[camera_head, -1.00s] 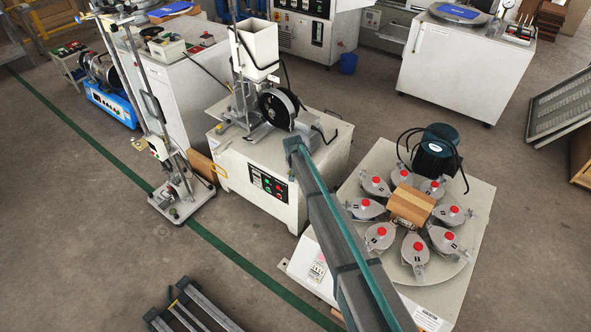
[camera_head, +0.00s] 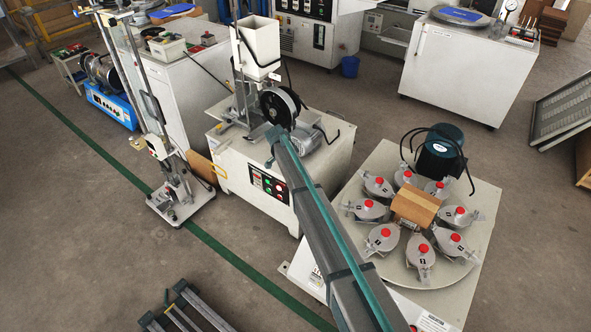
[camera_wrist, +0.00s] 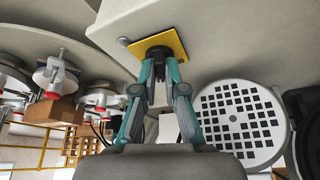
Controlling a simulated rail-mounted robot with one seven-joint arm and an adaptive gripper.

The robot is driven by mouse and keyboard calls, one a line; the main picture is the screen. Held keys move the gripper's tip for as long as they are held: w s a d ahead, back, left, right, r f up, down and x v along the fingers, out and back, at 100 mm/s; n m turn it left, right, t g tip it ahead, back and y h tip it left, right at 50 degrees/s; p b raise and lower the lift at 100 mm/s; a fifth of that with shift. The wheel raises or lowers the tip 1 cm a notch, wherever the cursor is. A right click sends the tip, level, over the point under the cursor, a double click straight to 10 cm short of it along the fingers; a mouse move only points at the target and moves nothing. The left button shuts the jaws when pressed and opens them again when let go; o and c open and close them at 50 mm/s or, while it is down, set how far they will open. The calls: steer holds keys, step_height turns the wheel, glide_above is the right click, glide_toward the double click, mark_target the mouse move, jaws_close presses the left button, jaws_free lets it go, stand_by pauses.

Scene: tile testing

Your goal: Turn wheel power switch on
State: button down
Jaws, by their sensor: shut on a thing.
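The wheel power switch shows in the wrist view as a dark knob (camera_wrist: 157,52) on a square yellow plate (camera_wrist: 178,41), fixed to a pale surface. My gripper (camera_wrist: 160,66) has its fingers closed together on the knob. The fingertips hide part of the knob, so its turned position cannot be told. In the head view, my arm reaches to the white machine (camera_head: 232,170) with a black wheel (camera_head: 279,106). The fingers and switch cannot be made out there.
A round perforated grey cover (camera_wrist: 240,122) is close on the right in the wrist view. The white machine's front has a button panel (camera_head: 268,186). A turntable with several red-topped grey holders (camera_head: 383,238) and a dark motor (camera_head: 440,150) stands to the right.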

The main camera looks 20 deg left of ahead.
steer(key=shift+w+a+m+g+h+b, duration=0.1)
steer(key=shift+m+g+h+b, duration=0.2)
steer(key=shift+m, duration=0.8)
steer(key=shift+w+a+m+g+h+b, duration=0.15)
steer(key=shift+m+g, duration=0.25)
steer(key=shift+m, duration=0.7)
steer(key=shift+s+d, duration=0.1)
steer(key=shift+d, duration=0.05)
steer(key=c, duration=1.2)
jaws_free()
steer(key=shift+c, duration=0.2)
steer(key=v, duration=1.2)
